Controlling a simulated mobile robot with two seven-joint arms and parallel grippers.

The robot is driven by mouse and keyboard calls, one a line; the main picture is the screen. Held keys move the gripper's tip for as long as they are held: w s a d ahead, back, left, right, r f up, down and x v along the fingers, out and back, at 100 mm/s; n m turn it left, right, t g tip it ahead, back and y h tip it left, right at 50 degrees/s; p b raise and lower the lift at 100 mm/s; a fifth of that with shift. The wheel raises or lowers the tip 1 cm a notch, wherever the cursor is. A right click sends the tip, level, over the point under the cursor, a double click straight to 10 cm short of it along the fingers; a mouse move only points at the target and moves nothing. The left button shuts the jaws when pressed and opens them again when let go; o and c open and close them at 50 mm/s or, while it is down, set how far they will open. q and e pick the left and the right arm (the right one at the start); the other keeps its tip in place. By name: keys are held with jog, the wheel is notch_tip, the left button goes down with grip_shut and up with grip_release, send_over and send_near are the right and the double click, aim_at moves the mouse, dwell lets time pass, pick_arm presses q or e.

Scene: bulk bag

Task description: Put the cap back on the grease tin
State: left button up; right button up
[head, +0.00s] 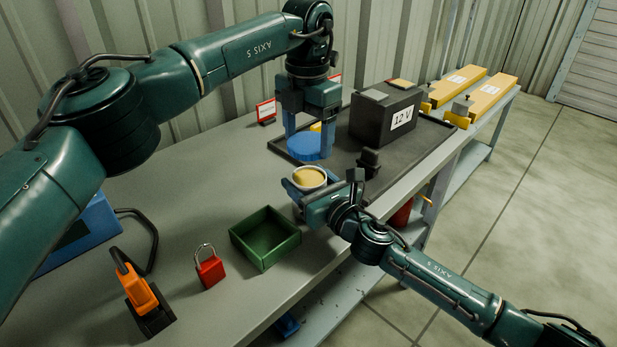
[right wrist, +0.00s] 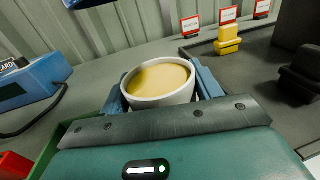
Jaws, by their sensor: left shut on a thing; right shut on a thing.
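The grease tin (head: 309,177) is a light round tin, open at the top, with yellow-tan grease inside; it also shows in the right wrist view (right wrist: 160,97). My right gripper (head: 306,186) is shut on the tin, one blue finger on each side of it. The cap (head: 310,146) is a blue disc in the head view. My left gripper (head: 309,132) points down and is shut on the cap, holding it above and a little behind the tin, apart from it. In the right wrist view only a blue edge (right wrist: 85,3) shows at the top.
A black 12 V battery (head: 384,115) stands on a dark tray right of my left gripper. A green open box (head: 265,238), a red padlock (head: 209,268) and an orange-black tool (head: 141,298) stand nearer. Yellow bars (head: 492,92) lie at the far end.

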pick_arm(q)
send_over(307, 180)
jog(key=shift+w+f, duration=0.1)
jog(key=shift+f, duration=2.1)
jog(key=shift+f, duration=0.85)
jog(key=shift+f, duration=0.3)
jog(key=shift+f, duration=0.5)
jog(key=shift+f, duration=0.2)
jog(key=shift+c, duration=1)
